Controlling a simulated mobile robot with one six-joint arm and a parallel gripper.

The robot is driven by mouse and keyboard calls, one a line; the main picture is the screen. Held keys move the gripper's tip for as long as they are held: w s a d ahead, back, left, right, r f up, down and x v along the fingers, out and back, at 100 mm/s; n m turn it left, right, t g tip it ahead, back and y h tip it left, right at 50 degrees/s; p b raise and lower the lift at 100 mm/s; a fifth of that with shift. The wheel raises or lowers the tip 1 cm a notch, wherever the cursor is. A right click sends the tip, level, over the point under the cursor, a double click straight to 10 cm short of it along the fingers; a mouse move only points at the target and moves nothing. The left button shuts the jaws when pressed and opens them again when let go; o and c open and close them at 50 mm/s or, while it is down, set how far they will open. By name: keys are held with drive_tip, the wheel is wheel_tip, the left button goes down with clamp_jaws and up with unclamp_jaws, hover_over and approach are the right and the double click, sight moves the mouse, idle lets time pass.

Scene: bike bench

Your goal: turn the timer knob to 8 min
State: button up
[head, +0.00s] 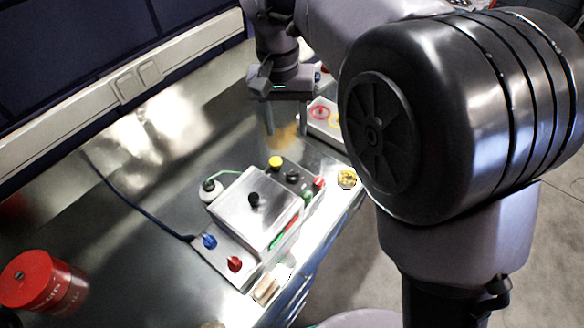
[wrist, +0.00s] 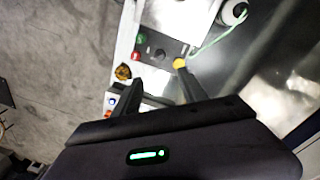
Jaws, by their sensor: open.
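A bench device with a silver lid (head: 262,212) stands on the metal bench. At its far end a dark panel carries a small black knob (head: 292,175), a yellow knob (head: 275,162), and red and green buttons. In the wrist view the black knob (wrist: 160,53) and the yellow knob (wrist: 180,63) lie just beyond my fingertips. No label or minute scale is readable, so I cannot tell which is the timer knob or its setting. My gripper (head: 285,132) is open, pointing down above the bench beyond the panel; its fingers (wrist: 162,82) touch neither knob.
Blue (head: 209,241) and red (head: 235,264) knobs sit at the device's near end. A small yellow-filled dish (head: 347,178) lies right. A red canister (head: 40,283) stands front left.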

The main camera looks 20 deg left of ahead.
sight(293, 173)
drive_tip(key=f+b, duration=0.2)
drive_tip(key=f, duration=0.3)
drive_tip(key=f+b, duration=0.2)
drive_tip(key=f, duration=0.4)
drive_tip(key=d+f+b, duration=0.1)
drive_tip(key=f+b, duration=0.1)
drive_tip(key=f, duration=0.4)
drive_tip(key=shift+w+f+b, duration=0.1)
drive_tip(key=shift+b, duration=0.3)
drive_tip(key=shift+d, duration=0.1)
clamp_jaws()
